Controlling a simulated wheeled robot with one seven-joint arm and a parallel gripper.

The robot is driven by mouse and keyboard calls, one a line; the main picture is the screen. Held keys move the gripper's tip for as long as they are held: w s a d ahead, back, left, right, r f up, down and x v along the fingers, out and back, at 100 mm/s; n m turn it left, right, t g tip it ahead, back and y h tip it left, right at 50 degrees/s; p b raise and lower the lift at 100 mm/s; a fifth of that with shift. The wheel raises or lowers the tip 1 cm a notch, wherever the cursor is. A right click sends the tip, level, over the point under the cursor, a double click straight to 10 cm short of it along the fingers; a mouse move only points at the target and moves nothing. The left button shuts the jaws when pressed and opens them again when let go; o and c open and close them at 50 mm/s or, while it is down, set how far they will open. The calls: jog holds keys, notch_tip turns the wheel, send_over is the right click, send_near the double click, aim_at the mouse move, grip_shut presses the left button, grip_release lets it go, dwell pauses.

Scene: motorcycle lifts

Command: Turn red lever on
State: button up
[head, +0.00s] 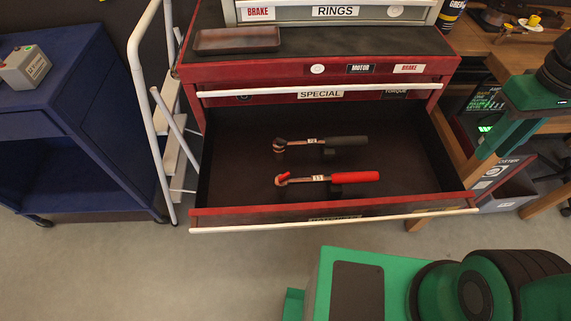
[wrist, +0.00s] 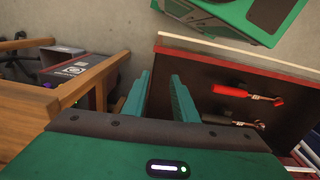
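A red-handled ratchet-like tool (head: 345,177) lies in the open drawer (head: 400,207) of a red tool cabinet, with a small red piece at its head on the left. It also shows in the wrist view (wrist: 230,91). I cannot tell whether the task's red lever is this tool or that small piece. A black-handled tool (head: 340,141) lies behind it in the same drawer. My gripper (wrist: 160,80) is open and empty, its two green fingers apart. It is beside the drawer's right side in the head view, away from both tools.
A workbench (head: 510,55) with wooden legs stands right of the cabinet, with a grey bin (head: 510,190) under it. A white step ladder (head: 150,80) and a blue cart (head: 60,110) stand left. The floor before the drawer is partly clear.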

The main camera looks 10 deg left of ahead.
jog(key=w+a+n, duration=0.4)
jog(key=a+n, duration=0.2)
jog(key=a, duration=0.3)
jog(key=n, duration=1.8)
send_over(285, 174)
notch_tip(285, 174, down, 3)
jog(key=shift+m, duration=0.3)
notch_tip(285, 174, down, 10)
jog(key=shift+s+f, duration=0.1)
jog(key=shift+f, duration=0.1)
jog(key=shift+c, duration=0.4)
grip_shut()
